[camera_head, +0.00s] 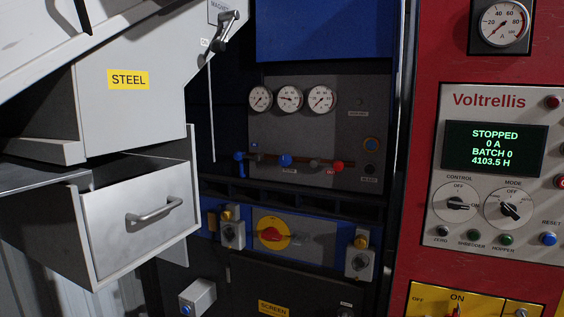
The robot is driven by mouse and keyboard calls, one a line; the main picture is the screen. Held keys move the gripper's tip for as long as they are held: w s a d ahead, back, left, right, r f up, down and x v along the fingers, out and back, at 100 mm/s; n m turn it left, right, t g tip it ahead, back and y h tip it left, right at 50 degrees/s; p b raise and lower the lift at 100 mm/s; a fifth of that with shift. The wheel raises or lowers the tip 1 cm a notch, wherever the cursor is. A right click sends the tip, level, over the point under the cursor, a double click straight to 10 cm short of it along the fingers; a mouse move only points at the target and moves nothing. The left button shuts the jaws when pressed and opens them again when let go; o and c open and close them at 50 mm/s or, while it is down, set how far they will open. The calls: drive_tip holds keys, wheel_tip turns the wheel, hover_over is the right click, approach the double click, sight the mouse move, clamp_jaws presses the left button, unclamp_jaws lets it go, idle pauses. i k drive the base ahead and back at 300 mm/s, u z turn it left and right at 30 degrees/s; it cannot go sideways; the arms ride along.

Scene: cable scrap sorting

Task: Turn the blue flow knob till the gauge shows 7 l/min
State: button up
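A round blue knob (285,160) sits on a pipe low on a dark grey panel, near the picture's middle. Three small round white gauges stand in a row above it: a left gauge (260,98), a middle gauge (290,98) and a right gauge (321,99). Their units are too small to read, so I cannot tell which one shows flow or its value. A blue lever-like handle (239,157) is at the pipe's left end, and a red knob (337,167) is to the right. My gripper is not in view.
A grey steel drawer (150,215) juts out at left, under a chute labelled STEEL (128,79). A red cabinet (425,60) with a Voltrellis control panel (490,180) stands at right, its display reading STOPPED. A red rotary switch on yellow (271,235) lies below the pipe.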

sight(284, 160)
drive_tip(key=u, duration=0.3)
drive_tip(key=i, duration=1.15)
drive_tip(key=z, duration=0.25)
